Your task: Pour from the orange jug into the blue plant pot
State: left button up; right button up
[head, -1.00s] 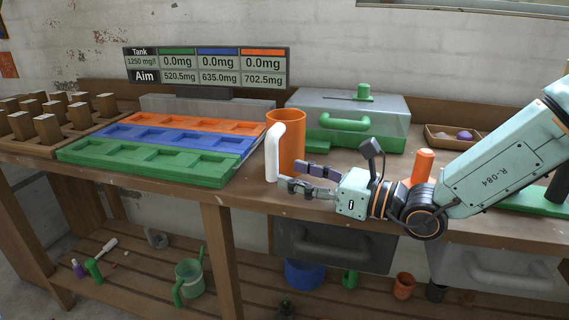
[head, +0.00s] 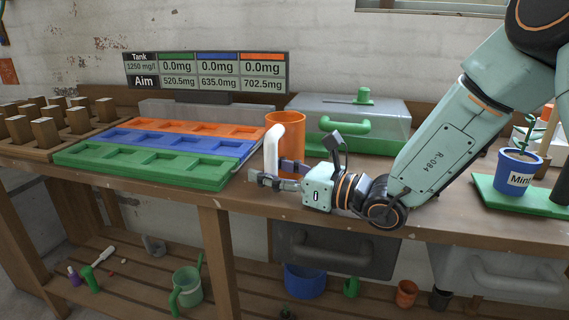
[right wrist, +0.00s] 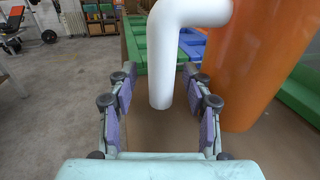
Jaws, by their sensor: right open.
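The orange jug (head: 291,138) stands upright on the bench, its white handle (head: 272,150) toward the front left. My right gripper (head: 275,173) is open at the handle's lower part. In the right wrist view, the white handle (right wrist: 162,75) hangs down between the open fingers of the gripper (right wrist: 160,105), with the orange jug body (right wrist: 250,70) just to the right. No finger clearly touches the handle. The blue plant pot (head: 510,176), labelled "Mint" and holding a small plant, stands on a green tray (head: 497,204) at the right. My left gripper is not seen.
Green, blue and orange slotted trays (head: 140,165) lie left of the jug. A clear-lidded green box (head: 345,120) stands behind it. A display board (head: 207,70) stands at the back. My right arm spans the bench between jug and pot. The lower shelf holds a green watering can (head: 187,286).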

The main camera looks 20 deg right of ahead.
jog(key=shift+w, duration=0.1)
jog(key=shift+c, duration=0.4)
grip_shut()
dwell(0.3)
